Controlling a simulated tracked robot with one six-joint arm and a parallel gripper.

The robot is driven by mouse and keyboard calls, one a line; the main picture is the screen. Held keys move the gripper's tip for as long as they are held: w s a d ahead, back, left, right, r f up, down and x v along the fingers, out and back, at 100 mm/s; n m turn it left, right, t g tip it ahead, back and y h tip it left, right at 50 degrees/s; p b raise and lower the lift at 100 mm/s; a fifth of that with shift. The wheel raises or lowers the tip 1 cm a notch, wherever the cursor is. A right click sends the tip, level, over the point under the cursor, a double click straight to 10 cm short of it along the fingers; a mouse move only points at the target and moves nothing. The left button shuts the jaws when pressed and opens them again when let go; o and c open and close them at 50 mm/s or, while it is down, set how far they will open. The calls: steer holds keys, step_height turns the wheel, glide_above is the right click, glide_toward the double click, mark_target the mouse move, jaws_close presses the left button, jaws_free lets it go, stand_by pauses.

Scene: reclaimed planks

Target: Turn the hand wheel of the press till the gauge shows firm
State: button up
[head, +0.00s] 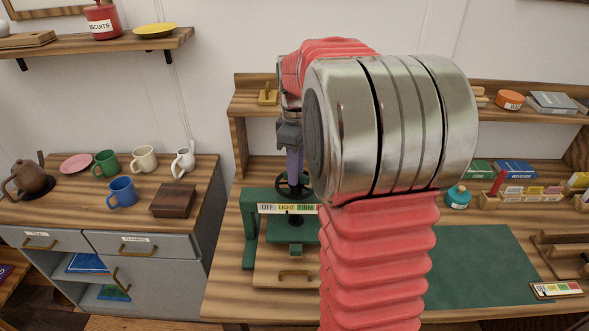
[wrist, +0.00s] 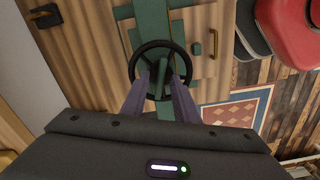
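The green press (head: 249,228) stands on the bench, left of my arm. Its black hand wheel (head: 281,184) sits on top, and it also shows in the wrist view (wrist: 160,43). The gauge strip (head: 287,209) reads OFF, LIGHT, FIRM from left to right; its right end meets my arm's outline, and I cannot make out a pointer. My gripper (head: 293,172) points down at the wheel. In the wrist view its two purple fingers (wrist: 161,80) are apart, with their tips over the inside of the wheel near its hub. I cannot tell whether they touch it.
A green mat (head: 470,262) lies right of my arm, mostly bare. A teal bottle (head: 458,198) and small boxes (head: 515,171) stand behind it. Mugs (head: 122,192) stand on the left cabinet.

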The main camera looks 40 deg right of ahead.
steer(key=shift+c, duration=0.6)
jaws_close()
steer(key=shift+a, duration=0.15)
steer(key=shift+m, duration=0.3)
steer(key=m, duration=0.4)
steer(key=shift+d, duration=0.2)
steer(key=m, duration=0.5)
steer(key=shift+m, duration=0.3)
